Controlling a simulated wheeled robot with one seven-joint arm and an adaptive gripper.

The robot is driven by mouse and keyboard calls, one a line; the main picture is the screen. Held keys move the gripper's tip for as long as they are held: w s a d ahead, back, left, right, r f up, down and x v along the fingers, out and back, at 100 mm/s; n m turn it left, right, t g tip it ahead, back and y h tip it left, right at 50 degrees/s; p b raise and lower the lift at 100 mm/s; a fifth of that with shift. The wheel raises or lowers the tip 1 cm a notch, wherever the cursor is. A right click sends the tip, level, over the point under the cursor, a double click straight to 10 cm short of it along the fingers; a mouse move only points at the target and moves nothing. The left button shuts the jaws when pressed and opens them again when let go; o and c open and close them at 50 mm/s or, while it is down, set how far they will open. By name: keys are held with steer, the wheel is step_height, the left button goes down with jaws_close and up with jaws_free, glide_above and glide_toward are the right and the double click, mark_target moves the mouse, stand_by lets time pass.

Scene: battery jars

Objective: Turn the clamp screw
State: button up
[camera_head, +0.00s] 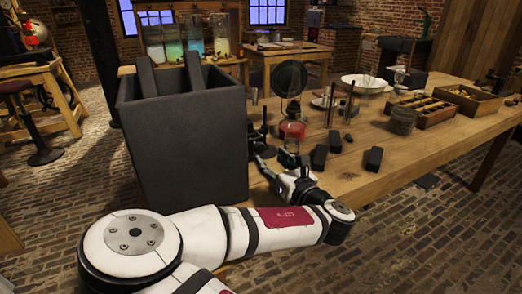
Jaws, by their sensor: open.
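My gripper (271,164) is open at the near edge of the wooden table, just right of a tall dark grey battery jar (190,140). Its fingers point away from me, and nothing shows held between them. Two dark plates (146,75) stick up out of the jar. I cannot make out the clamp screw; it is too small or hidden near the jar and the gripper. A dark stand (257,134) rises just behind my gripper, close to the jar's right side.
The wooden table (420,160) carries a red-based glass item (292,131), a round dark disc (289,79), small dark blocks (319,157), a white bowl (364,84) and wooden trays (470,102). Bare tabletop lies to the right. Jars of coloured liquid (173,45) stand behind.

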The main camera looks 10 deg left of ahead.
mark_target(261, 148)
steer(key=b+x, duration=0.1)
steer(key=x, duration=0.6)
steer(key=shift+w+a, duration=0.15)
steer(key=shift+w, duration=0.05)
jaws_close()
